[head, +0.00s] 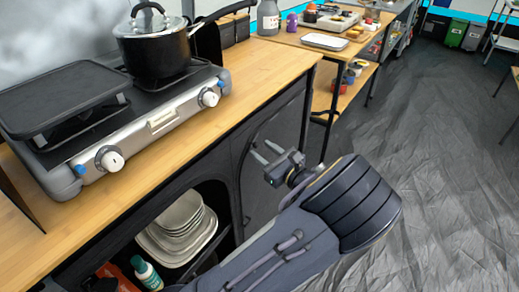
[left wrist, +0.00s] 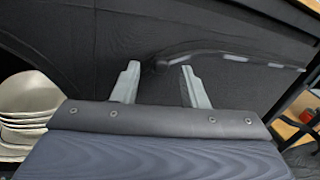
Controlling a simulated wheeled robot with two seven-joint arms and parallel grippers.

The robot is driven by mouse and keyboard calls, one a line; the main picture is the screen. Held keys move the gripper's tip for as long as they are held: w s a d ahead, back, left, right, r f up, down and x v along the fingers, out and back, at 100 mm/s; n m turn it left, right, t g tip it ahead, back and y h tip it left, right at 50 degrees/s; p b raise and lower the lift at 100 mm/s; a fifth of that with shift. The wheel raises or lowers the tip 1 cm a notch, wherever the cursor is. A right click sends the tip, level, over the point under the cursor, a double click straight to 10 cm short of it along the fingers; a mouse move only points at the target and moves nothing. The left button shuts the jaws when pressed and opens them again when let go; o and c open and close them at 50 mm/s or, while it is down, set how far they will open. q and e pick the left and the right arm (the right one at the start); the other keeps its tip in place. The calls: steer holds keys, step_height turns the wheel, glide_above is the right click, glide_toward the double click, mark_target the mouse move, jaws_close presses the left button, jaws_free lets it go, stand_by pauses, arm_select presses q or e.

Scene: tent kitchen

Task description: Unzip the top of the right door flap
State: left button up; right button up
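The right door flap (head: 272,132) is a dark fabric panel on the cabinet front, closed, with an arched seam along its top. It fills much of the left wrist view (left wrist: 230,85). A grey zip track (left wrist: 235,56) curves along its top, with a dark rounded end, perhaps the slider (left wrist: 160,66), at its left. My left gripper (head: 266,152) is in front of the flap, its two grey fingers apart. In the left wrist view the fingers (left wrist: 158,84) frame the dark end from below; contact cannot be told. My right gripper is not in view.
Left of the flap, an open compartment holds stacked plates (head: 175,222) and a green bottle (head: 147,275). Above is a wooden counter (head: 262,62) with a stove (head: 150,112) and a pot (head: 155,50). The grey floor (head: 440,170) to the right is clear.

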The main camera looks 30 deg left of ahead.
mark_target(254, 144)
arm_select(q)
steer(key=shift+x, duration=1.2)
jaws_close()
